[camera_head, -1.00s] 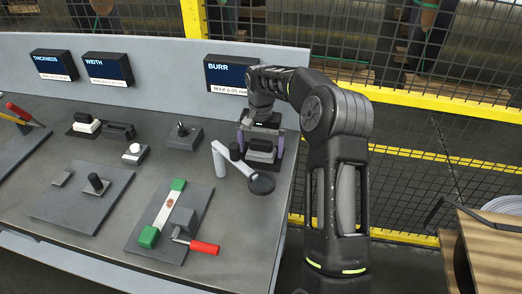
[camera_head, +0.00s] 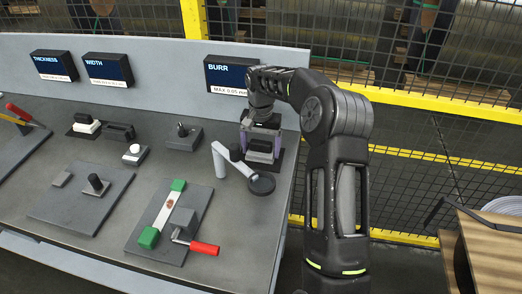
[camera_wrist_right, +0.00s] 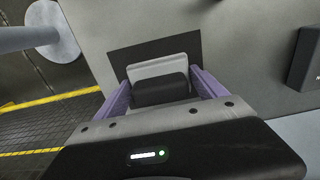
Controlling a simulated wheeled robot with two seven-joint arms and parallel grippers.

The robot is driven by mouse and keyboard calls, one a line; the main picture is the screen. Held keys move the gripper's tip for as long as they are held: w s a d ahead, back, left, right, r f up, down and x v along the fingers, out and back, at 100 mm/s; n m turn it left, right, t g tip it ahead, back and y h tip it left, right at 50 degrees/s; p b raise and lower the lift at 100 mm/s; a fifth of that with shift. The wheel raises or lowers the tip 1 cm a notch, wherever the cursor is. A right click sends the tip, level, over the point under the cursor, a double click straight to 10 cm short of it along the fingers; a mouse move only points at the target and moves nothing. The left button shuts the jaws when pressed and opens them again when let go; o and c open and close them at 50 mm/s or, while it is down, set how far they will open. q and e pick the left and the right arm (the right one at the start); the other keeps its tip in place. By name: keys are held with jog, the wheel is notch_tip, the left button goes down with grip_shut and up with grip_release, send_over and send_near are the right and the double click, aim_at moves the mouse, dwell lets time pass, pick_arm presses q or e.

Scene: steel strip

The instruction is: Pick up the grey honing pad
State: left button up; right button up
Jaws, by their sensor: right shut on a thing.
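The grey honing pad (camera_wrist_right: 158,70) has a light grey body and a dark block on its near side in the right wrist view. In the head view the honing pad (camera_head: 261,156) shows partly between my fingers, at the right end of the bench. My right gripper (camera_head: 263,159) points down with its purple fingers on either side of the pad, and is shut on it. The fingers also show in the right wrist view (camera_wrist_right: 161,82). The pad is over a dark mat (camera_wrist_right: 114,60); I cannot tell whether it touches it. My left gripper is not in view.
A magnifier on a pale arm (camera_head: 223,160) stands just left of my right gripper. A clamp plate (camera_head: 150,240) holds a steel strip with green ends. A white-based pad (camera_head: 87,125) is at the back left. The BURR display (camera_head: 227,74) is behind.

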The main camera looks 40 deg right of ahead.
aim_at(261, 142)
notch_tip(261, 142, up, 10)
jog(key=shift+r, duration=0.1)
dwell(0.4)
dwell(0.4)
jog(key=o, duration=0.9)
jog(key=c, duration=0.9)
